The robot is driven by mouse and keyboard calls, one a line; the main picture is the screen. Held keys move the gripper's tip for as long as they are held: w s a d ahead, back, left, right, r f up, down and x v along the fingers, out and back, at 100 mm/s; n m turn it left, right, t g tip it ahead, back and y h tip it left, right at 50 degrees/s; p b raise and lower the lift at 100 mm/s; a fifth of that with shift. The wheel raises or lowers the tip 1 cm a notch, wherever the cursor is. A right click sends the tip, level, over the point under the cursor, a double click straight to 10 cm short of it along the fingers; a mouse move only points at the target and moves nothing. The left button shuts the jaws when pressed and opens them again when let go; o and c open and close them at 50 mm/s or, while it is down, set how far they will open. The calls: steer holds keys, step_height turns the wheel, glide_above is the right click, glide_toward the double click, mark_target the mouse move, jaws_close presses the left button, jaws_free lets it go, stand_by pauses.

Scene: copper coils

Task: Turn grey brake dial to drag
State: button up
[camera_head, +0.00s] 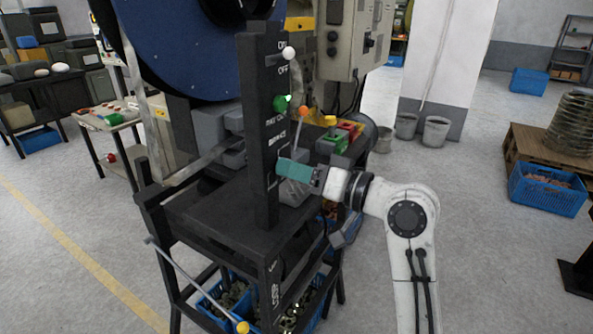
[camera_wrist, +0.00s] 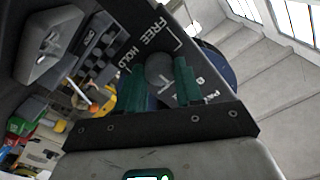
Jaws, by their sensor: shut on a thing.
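The grey brake dial (camera_wrist: 160,70) is a round knob on a dark panel in the wrist view, with the words FREE and HOLD beside it. Other lettering at its lower right is partly cut off by a finger. My gripper (camera_wrist: 161,82) has its green fingers shut on the dial, one on each side. The dial's pointer position cannot be made out. In the head view my gripper (camera_head: 282,168) reaches in from the right to the lower part of the upright black panel (camera_head: 262,130) and hides the dial.
The panel also carries a white knob (camera_head: 288,53), a green knob (camera_head: 280,103) and an orange-tipped lever (camera_head: 303,111) above my gripper. A large blue reel (camera_head: 195,50) stands behind. Blue crates (camera_head: 212,307) sit under the black stand.

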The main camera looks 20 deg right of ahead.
steer(key=o, duration=1)
steer(key=shift+o, duration=0.2)
steer(key=b+v, duration=0.1)
steer(key=v, duration=1)
steer(key=shift+w+f, duration=0.1)
steer(key=s+a+f+m+g+h+p, duration=0.1)
steer(key=s+f+g+h, duration=0.25)
steer(key=f, duration=0.85)
steer(key=s+a+f+m+g+h, duration=0.1)
steer(key=s+f+g+h, duration=0.3)
steer(key=f, duration=0.8)
steer(key=s+d+f+g+h, duration=0.1)
steer(key=s+f+g, duration=0.1)
steer(key=s+f, duration=0.2)
steer(key=s+d+f+g+h, duration=0.1)
steer(key=s+f, duration=0.3)
steer(key=s, duration=0.6)
steer(key=s+d+f+n+g+h+p, duration=0.1)
steer(key=s+f+g, duration=0.2)
steer(key=s, duration=0.5)
steer(key=shift+f, duration=0.65)
